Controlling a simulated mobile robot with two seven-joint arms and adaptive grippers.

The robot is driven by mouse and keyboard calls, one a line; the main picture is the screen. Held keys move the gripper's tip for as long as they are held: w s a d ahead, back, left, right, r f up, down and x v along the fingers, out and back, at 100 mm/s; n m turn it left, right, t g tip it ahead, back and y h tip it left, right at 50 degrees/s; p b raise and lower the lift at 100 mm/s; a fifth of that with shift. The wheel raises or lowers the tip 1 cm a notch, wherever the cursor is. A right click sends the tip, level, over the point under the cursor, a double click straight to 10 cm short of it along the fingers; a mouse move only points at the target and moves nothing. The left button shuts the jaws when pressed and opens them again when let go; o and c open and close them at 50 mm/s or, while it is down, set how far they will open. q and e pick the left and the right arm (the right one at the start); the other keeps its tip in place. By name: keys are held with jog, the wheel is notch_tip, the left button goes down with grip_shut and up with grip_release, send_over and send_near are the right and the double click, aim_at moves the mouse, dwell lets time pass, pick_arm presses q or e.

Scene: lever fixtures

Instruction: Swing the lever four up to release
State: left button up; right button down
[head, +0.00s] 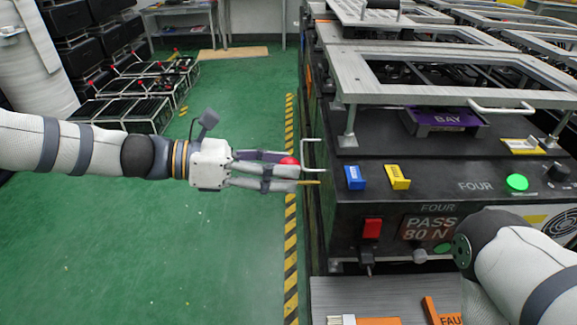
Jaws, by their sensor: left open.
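The unit labelled FOUR (440,208) is a black box at the right, with a display reading PASS 80 N. A red ball knob (289,160), which looks like the lever's end, shows just left of the box. My left gripper (300,172) comes in from the left and is open, with its fingers at the knob. The fingers partly cover the knob, and I cannot tell whether they touch it. The lever's shaft is hidden or too small to make out. My right arm crosses the lower right corner; its gripper is out of the frame.
A pale bracket handle (312,155) sticks out of the box's left side, close to my left fingertips. A grey metal frame (350,85) stands above the box. Blue (355,178) and yellow (397,177) blocks sit on its top. Green floor (180,255) is clear at left.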

pick_arm(q)
jog(key=v, duration=1)
jog(key=s+f+m+g+y+p, duration=0.45)
jog(key=s+f+m+y, duration=0.35)
jog(key=s+f, duration=1.35)
jog(key=s+a+m+y+p, duration=0.1)
jog(key=s+a+m+y, duration=0.1)
jog(key=s, duration=0.5)
jog(key=s+a+m+y+p, duration=0.1)
jog(key=s+a+m+y, duration=0.2)
jog(key=s+a+m, duration=0.2)
jog(key=s+a+m+y+p, duration=0.1)
jog(key=s+a+m+y, duration=0.1)
jog(key=s+m, duration=0.4)
jog(key=s+a, duration=0.1)
jog(key=s, duration=0.3)
jog(key=shift+a+f+m, duration=0.25)
jog(key=shift+a+m, duration=0.15)
pick_arm(e)
jog(key=w+r+t, duration=0.3)
jog(key=w+r, duration=0.4)
jog(key=r, duration=0.1)
jog(key=shift+w+r, duration=0.3)
jog(key=shift+w, duration=0.05)
